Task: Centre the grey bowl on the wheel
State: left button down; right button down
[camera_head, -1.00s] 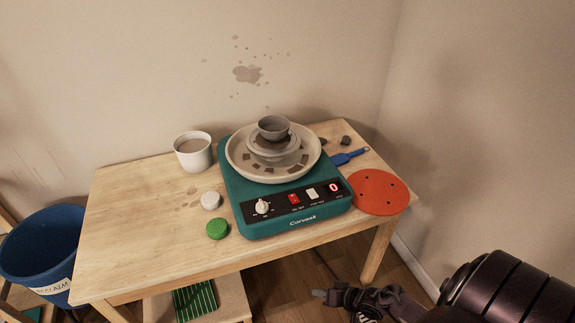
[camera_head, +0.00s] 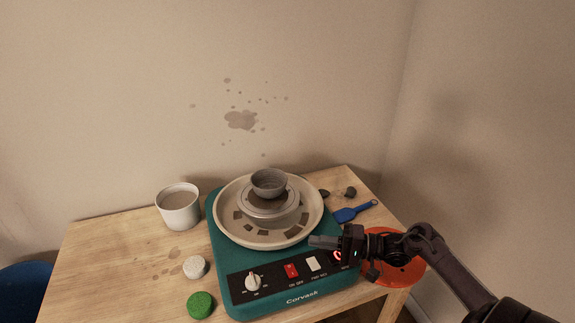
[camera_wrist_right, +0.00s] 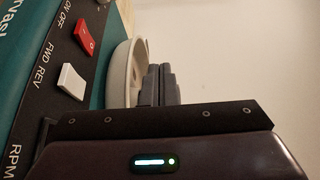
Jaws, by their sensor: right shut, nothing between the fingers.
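The small grey bowl (camera_head: 268,184) stands upright on the grey round wheel (camera_head: 262,212), inside the pale splash pan (camera_head: 229,222) of the teal pottery machine (camera_head: 228,262). I cannot tell how far the bowl is off the wheel's centre. My right gripper (camera_head: 318,242) is shut and empty, at the pan's front right edge, below and right of the bowl, not touching it. In the right wrist view its closed fingers (camera_wrist_right: 158,85) show beside the pan's pale rim (camera_wrist_right: 124,72); the bowl is out of that view. My left gripper is not in view.
The control panel has a knob (camera_head: 253,283), a red switch (camera_head: 291,270) and a white switch (camera_head: 313,263). A white cup (camera_head: 179,212) stands left. A blue tool (camera_head: 352,212) and a red disc (camera_head: 405,272), partly behind my arm, lie right. A green lump (camera_head: 200,305) lies front left.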

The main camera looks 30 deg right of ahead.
aim_at(267, 183)
jog(key=i+l, duration=0.75)
jog(key=l, duration=0.2)
